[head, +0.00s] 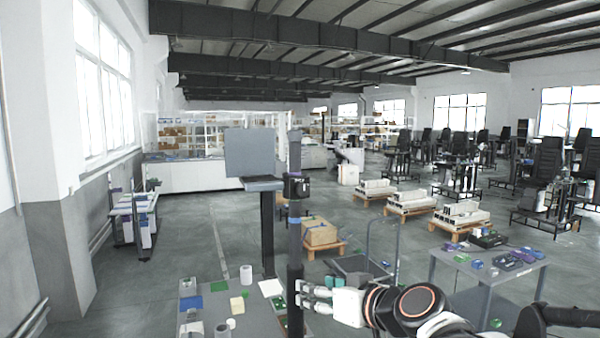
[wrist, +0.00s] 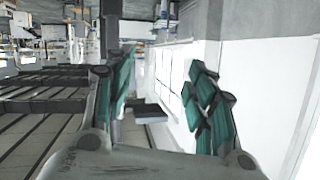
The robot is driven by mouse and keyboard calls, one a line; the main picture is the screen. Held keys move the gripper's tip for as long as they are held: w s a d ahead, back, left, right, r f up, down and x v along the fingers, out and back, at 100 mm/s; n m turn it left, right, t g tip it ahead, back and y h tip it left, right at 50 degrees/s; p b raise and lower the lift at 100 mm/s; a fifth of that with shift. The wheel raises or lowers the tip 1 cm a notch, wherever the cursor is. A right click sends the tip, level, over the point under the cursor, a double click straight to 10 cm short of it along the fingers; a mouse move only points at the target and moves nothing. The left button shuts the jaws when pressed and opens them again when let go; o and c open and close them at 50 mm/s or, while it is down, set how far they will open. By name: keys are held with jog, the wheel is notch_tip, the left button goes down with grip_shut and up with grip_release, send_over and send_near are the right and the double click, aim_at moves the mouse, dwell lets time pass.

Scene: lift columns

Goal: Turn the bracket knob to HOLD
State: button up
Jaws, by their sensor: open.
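A dark upright column (head: 295,240) stands near the middle of the head view. A black bracket (head: 297,187) is clamped around it at about two thirds of its height. Its knob is too small to make out, and no HOLD mark can be read. My gripper (head: 304,296) is beside the column, well below the bracket, with its fingers pointing left. In the wrist view my gripper (wrist: 162,85) is open, its two teal-padded fingers wide apart with nothing between them. The bracket cannot be identified in the wrist view.
A second column (head: 268,235) with a grey panel (head: 250,152) and a small shelf (head: 262,184) stands left of the dark one. A grey table (head: 255,325) with blocks and cylinders lies below. Another table (head: 488,274) with small parts is at right.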

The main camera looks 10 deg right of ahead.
jog(key=w+d+r+t+p, duration=0.25)
jog(key=w+r+p, duration=0.45)
jog(key=r, duration=0.4)
jog(key=m+t+p, duration=0.1)
jog(key=t+p, duration=0.1)
jog(key=p, duration=0.2)
send_near(304, 191)
jog(key=shift+h, duration=0.4)
jog(key=x, duration=0.8)
jog(key=shift+w+a+r, duration=0.1)
jog(key=shift+w+a, duration=0.1)
jog(key=shift+m, duration=0.3)
jog(key=c, duration=1.1)
